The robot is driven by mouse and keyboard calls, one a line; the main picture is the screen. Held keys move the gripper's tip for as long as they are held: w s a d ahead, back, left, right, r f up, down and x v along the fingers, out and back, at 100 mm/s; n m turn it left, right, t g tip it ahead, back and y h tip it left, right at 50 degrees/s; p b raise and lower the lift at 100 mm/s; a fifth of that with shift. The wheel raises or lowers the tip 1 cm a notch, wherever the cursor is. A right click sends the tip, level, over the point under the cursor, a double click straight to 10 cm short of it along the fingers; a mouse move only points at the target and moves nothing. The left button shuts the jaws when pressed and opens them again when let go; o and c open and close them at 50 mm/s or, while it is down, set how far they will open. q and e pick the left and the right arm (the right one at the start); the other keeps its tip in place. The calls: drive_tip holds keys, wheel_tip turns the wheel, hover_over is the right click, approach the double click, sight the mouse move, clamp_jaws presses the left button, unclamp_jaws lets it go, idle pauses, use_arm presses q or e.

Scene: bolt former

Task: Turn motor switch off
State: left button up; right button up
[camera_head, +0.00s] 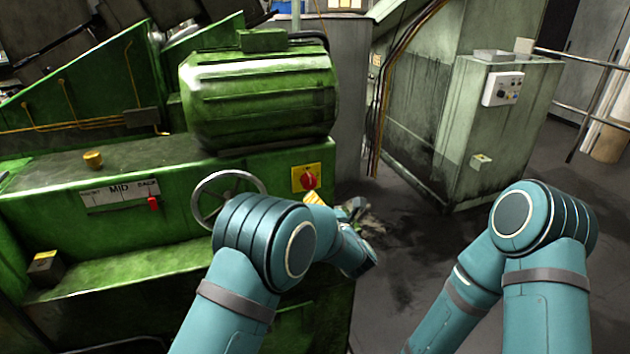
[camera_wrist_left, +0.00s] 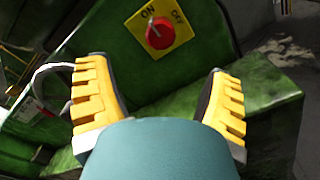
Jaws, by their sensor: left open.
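The motor switch is a red round knob (camera_head: 309,181) on a yellow plate, on the front of the green machine right of the handwheel. In the left wrist view the knob (camera_wrist_left: 160,33) sits between the words ON and OFF; I cannot tell which one it points to. My left gripper (camera_wrist_left: 157,70) is open and empty, its yellow fingers wide apart. The knob lies beyond the fingertips, between them sideways, and appears untouched. In the head view my left arm hides most of this gripper; a yellow part shows just below the switch plate. My right gripper is out of view.
A handwheel (camera_head: 228,197) stands close left of the switch. A red lever (camera_head: 153,203) on a MID scale plate is further left. A green motor housing (camera_head: 260,95) bulges above. A grey cabinet (camera_head: 500,130) with a control box stands at right; dark floor lies between.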

sight(311, 184)
use_arm(q)
drive_tip(key=x, duration=1.2)
drive_tip(key=shift+f, duration=0.1)
drive_tip(key=c, duration=1.2)
